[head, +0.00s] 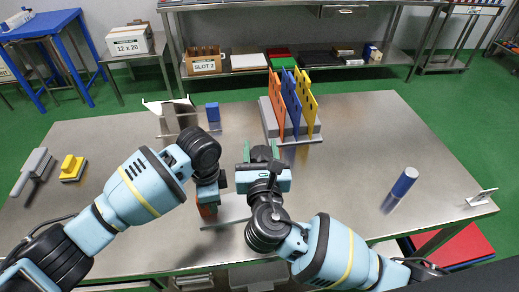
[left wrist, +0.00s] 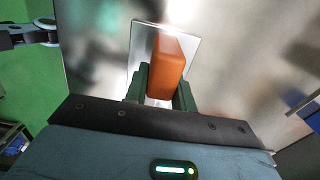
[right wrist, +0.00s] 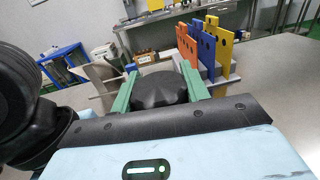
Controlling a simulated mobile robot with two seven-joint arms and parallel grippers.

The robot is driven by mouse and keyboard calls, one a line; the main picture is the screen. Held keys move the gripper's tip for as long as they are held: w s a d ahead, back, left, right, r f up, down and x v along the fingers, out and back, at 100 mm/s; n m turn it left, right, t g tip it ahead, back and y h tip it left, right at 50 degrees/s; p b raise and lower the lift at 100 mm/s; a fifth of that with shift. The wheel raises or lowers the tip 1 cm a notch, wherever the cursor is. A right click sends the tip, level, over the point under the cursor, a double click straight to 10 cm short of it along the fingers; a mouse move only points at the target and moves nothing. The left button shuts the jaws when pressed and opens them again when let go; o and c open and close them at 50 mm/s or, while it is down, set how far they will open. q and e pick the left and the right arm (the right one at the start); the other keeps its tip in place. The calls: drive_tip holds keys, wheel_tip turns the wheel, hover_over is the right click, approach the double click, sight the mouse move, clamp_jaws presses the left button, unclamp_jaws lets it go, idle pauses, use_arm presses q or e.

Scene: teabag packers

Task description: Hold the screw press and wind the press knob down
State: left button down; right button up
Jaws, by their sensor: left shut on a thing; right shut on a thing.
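The screw press shows a flat steel base plate (head: 232,210) and an orange body (head: 207,211) in the head view, partly hidden by my arms. My left gripper (head: 209,192) is shut on the orange body; the left wrist view shows its green fingers on both sides of the body (left wrist: 167,66) above the base plate (left wrist: 145,42). My right gripper (head: 261,154) is shut on the black press knob (right wrist: 160,92), with one green finger on each side in the right wrist view. The screw below the knob is hidden.
A rack with orange, blue and yellow slotted plates (head: 291,105) stands behind my right gripper. A steel stand (head: 173,117) and blue block (head: 212,112) are at back left. A yellow-handled block (head: 73,168) lies far left.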

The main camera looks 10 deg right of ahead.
drive_tip(key=shift+d+m+h, duration=0.1)
drive_tip(key=shift+m+h, duration=0.3)
drive_tip(key=shift+h, duration=0.3)
drive_tip(key=o, duration=1)
drive_tip(key=s, duration=0.4)
drive_tip(key=s+a, duration=0.1)
drive_tip(key=s, duration=0.3)
drive_tip(key=s+a, duration=0.1)
drive_tip(key=s, duration=0.2)
drive_tip(key=shift+s, duration=0.4)
use_arm(q)
drive_tip(key=c, duration=1.1)
unclamp_jaws()
